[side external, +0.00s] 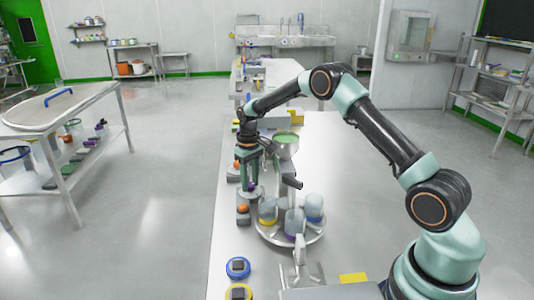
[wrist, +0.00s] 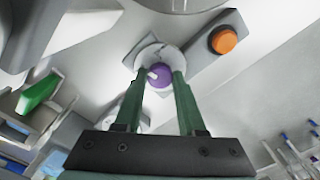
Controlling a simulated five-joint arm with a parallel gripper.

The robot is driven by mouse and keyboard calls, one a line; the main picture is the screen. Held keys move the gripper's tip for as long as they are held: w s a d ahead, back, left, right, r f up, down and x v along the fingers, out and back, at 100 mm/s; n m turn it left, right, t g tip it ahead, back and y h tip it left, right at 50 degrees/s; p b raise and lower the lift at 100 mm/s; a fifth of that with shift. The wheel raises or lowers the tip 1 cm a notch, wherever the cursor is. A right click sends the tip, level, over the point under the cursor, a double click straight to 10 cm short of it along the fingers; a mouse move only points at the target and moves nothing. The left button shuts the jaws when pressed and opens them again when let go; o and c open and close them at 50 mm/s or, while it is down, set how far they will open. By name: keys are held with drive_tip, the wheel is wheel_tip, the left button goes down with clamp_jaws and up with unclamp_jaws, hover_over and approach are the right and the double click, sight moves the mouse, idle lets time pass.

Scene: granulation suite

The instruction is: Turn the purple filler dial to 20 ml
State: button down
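The purple filler dial (wrist: 161,78) is a small round knob with a pale pointer mark at its left side in the wrist view. It sits on a white scale disc (wrist: 146,56) whose markings I cannot read. My gripper (wrist: 159,76) has one green fingertip on each side of the dial. The fingers stand apart with the dial between them; I cannot tell whether they touch it. In the side view my gripper (side external: 251,188) points down over the purple dial (side external: 253,185), which is partly hidden by the fingers.
An orange button (wrist: 224,40) is close beside the dial. A round metal turntable (side external: 271,238) with several jars stands just in front, and a hopper with green contents (side external: 286,144) is close at right. Blue (side external: 237,268) and yellow (side external: 238,292) round items lie nearer the camera.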

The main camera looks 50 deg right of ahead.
sight(250, 184)
drive_tip(key=shift+m, duration=0.4)
drive_tip(key=m, duration=0.5)
drive_tip(key=shift+m, duration=0.3)
drive_tip(key=m, duration=0.5)
drive_tip(key=shift+m, duration=0.4)
drive_tip(key=c, duration=0.5)
unclamp_jaws()
drive_tip(key=shift+r, duration=0.1)
wheel_tip(250, 184, up, 12)
